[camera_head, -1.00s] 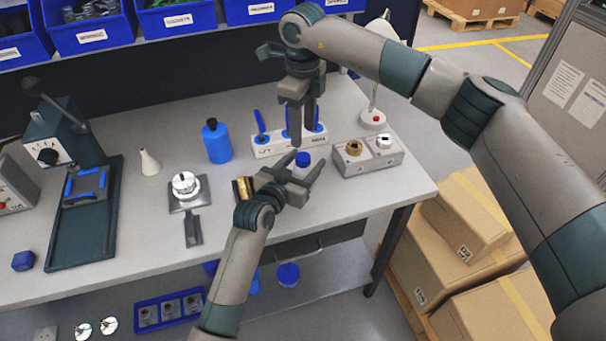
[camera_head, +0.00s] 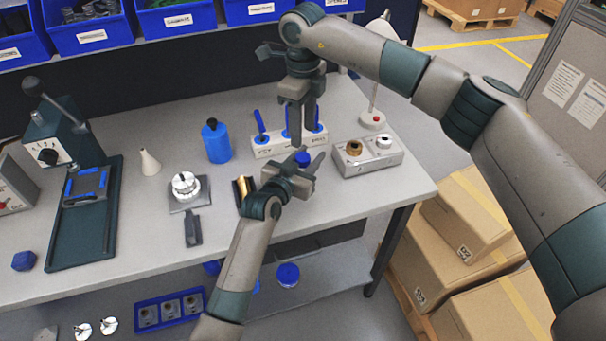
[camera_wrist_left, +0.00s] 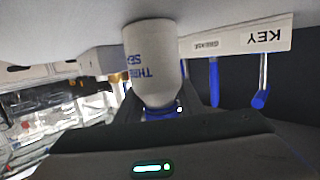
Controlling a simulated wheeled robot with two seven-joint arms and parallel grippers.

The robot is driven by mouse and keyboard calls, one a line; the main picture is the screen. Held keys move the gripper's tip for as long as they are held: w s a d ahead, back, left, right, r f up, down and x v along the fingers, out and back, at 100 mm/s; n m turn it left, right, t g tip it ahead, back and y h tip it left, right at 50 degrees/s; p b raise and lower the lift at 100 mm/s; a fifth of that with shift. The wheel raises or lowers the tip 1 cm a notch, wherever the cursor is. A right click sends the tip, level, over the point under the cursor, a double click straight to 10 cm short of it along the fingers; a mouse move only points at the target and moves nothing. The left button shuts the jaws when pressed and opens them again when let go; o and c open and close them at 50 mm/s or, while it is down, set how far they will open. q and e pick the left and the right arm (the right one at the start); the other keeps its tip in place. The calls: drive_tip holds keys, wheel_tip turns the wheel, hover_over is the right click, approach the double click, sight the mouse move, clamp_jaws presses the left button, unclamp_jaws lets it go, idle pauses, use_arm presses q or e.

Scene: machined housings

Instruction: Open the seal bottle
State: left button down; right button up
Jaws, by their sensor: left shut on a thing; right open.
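The seal bottle has a pale body (camera_wrist_left: 150,60) with blue lettering and a blue cap (camera_head: 303,159). The left wrist view shows it upside down, with the blue end (camera_wrist_left: 162,114) between my jaws. My left gripper (camera_head: 308,164) is shut on the bottle near its capped end; the exact contact is partly hidden. In the head view the fingers hide most of the body. My right gripper (camera_head: 298,140) is open and points down, just above and behind the cap. The bottle stands near the table's front right.
A white block labelled KEY (camera_head: 275,148) with blue-handled tools stands just behind. A grey box with brass and silver fittings (camera_head: 367,157) is to the right. A blue bottle (camera_head: 217,143) and a metal fixture (camera_head: 187,190) are to the left. The table's front edge is close.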

idle(0.3)
drive_tip(key=m, duration=0.5)
drive_tip(key=shift+a, duration=0.15)
drive_tip(key=m, duration=0.4)
drive_tip(key=shift+m, duration=0.4)
drive_tip(key=m, duration=0.4)
drive_tip(key=shift+a+m, duration=0.1)
drive_tip(key=shift+m, duration=0.2)
drive_tip(key=m, duration=0.4)
drive_tip(key=shift+r, duration=0.1)
drive_tip(key=m, duration=0.9)
drive_tip(key=shift+m, duration=0.3)
drive_tip(key=m, duration=0.8)
drive_tip(key=shift+d, duration=0.25)
